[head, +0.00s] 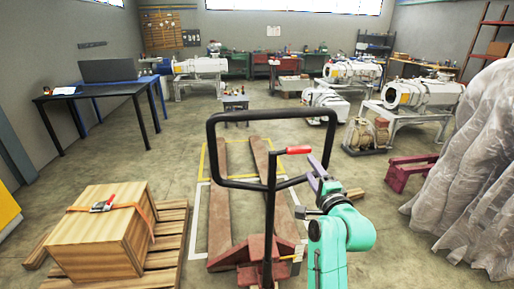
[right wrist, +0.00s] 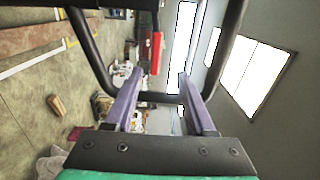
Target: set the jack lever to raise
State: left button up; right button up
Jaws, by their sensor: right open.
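The pallet jack's black handle loop (head: 210,150) stands upright in the middle of the head view. The jack lever (head: 298,150) has a red grip and sticks out to the right from the handle's post, inside the loop. My right gripper (head: 316,172), with purple fingers, is open and empty just right of and slightly below the red grip, apart from it. In the right wrist view the red lever grip (right wrist: 156,53) shows ahead of and above the open fingers (right wrist: 162,95), with the black loop around them. My left gripper is not in view.
A strapped wooden crate (head: 98,235) sits on a pallet at the left. A plastic-draped object (head: 465,170) stands at the right. The jack's red-brown forks (head: 220,200) lie on the floor beyond the handle. Vacuum pumps (head: 420,93) stand farther back.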

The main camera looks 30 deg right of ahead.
aim_at(303, 152)
jog(key=x, duration=0.3)
jog(key=p+x, duration=0.1)
jog(key=x, duration=0.1)
jog(key=d+p+x, duration=0.1)
jog(key=x, duration=0.2)
jog(key=shift+d+f, duration=0.2)
jog(key=shift+f, duration=0.1)
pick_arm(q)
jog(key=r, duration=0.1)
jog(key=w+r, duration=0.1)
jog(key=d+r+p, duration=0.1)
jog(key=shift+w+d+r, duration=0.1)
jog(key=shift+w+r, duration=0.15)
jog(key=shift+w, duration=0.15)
pick_arm(e)
jog(key=x, duration=0.7)
jog(key=shift+w, duration=0.15)
